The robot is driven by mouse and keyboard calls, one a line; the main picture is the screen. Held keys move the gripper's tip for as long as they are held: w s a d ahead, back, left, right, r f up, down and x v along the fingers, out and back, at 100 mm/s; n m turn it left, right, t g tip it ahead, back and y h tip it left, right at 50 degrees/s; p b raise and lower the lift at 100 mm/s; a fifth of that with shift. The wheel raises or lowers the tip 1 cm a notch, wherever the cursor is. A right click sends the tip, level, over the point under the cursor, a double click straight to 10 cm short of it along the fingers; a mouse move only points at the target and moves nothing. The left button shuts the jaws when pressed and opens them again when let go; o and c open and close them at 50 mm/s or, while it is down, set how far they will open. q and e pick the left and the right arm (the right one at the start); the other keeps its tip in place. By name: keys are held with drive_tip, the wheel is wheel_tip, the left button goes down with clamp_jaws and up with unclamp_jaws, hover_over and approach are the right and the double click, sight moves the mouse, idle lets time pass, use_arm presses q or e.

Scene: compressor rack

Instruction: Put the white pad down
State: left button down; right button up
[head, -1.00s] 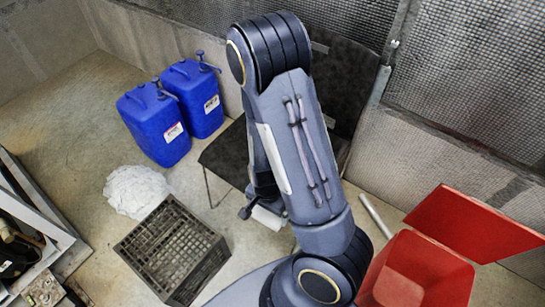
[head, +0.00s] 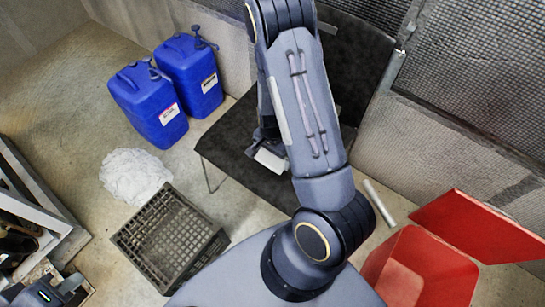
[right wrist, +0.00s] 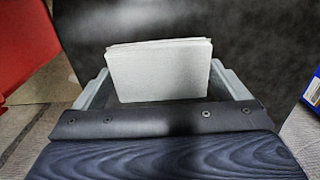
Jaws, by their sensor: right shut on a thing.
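The white pad (head: 270,160) shows in the head view at the end of my right arm, over the black chair seat. In the right wrist view the pad (right wrist: 160,70) stands between the two grey fingers of my right gripper (right wrist: 160,88), which is shut on it. The dark seat fills the background there; I cannot tell whether the pad touches it. In the head view my right gripper (head: 266,146) is partly hidden by my arm. My left gripper (head: 52,292) is at the bottom left corner, cut off by the frame, and its fingers do not show clearly.
The black chair (head: 240,140) stands by the wall. Two blue canisters (head: 150,108) stand left of it. A white crumpled heap (head: 135,176) and a black crate (head: 140,255) are on the floor. An open red bin (head: 420,272) is at the lower right.

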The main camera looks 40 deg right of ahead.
drive_tip(key=w+f, duration=0.1)
drive_tip(key=w+d+f, duration=0.1)
drive_tip(key=f, duration=0.1)
drive_tip(key=d+f, duration=0.1)
drive_tip(key=shift+w+d+f+b, duration=0.1)
drive_tip(key=shift+w+f+b, duration=0.2)
drive_tip(key=shift+w+f, duration=0.1)
drive_tip(key=f, duration=0.3)
drive_tip(key=shift+w+d+f, duration=0.15)
drive_tip(key=shift+w+f, duration=0.05)
drive_tip(key=shift+f, duration=0.15)
drive_tip(key=shift+b, duration=0.35)
drive_tip(key=o, duration=0.5)
drive_tip(key=shift+f, duration=0.1)
drive_tip(key=shift+c, duration=0.2)
drive_tip(key=shift+o, duration=0.3)
